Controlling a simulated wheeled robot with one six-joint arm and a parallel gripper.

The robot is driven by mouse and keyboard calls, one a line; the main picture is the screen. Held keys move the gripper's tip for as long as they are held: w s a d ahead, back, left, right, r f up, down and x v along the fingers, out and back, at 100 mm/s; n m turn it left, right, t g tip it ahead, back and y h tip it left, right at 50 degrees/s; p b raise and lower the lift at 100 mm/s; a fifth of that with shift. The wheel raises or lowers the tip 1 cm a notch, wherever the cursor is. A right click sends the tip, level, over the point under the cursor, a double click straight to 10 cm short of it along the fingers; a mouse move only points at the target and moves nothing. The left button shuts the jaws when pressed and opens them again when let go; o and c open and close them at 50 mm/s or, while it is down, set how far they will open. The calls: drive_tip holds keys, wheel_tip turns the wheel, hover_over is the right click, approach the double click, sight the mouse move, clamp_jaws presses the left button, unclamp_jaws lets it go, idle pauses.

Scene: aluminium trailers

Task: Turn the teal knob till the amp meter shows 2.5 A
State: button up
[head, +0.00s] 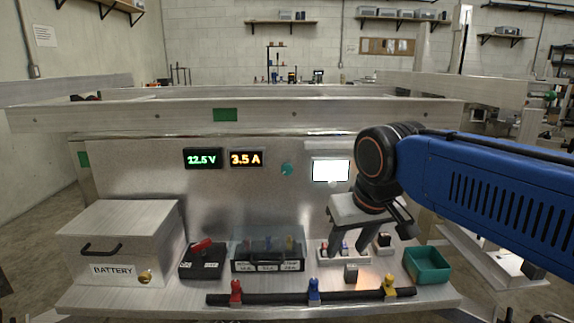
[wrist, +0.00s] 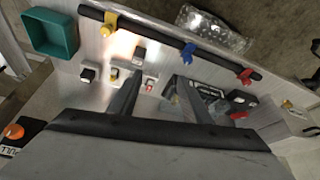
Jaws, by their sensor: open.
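The teal knob (head: 287,170) is a small round knob on the upright metal panel, right of the displays. The amp meter (head: 246,158) reads 3.5 A in orange digits. My gripper (head: 350,254) points down over the right part of the shelf, low and to the right of the knob, well apart from it. Its two fingers are spread, with nothing seen held between them. In the wrist view my gripper (wrist: 152,88) also shows two separated fingers above the shelf. I cannot make out the teal knob in the wrist view.
A volt meter (head: 202,159) reads 12.5 V. A lit white screen (head: 331,170) is right of the knob. The shelf holds a battery box (head: 120,240), a red-lever switch (head: 202,258), a clear-lidded box (head: 268,253), a black bar (head: 270,299) with coloured clips and a teal bin (head: 426,264).

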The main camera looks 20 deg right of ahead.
drive_tip(key=w+a+r+m, duration=0.1)
drive_tip(key=w+a+r, duration=0.1)
drive_tip(key=w+r, duration=0.4)
drive_tip(key=w+a+r, duration=0.1)
drive_tip(key=w+r, duration=0.3)
drive_tip(key=r, duration=0.4)
drive_tip(key=m+h, duration=0.1)
drive_tip(key=m, duration=0.1)
approach(287, 164)
drive_tip(key=x, duration=0.9)
drive_tip(key=shift+f, duration=0.15)
drive_tip(key=c, duration=1)
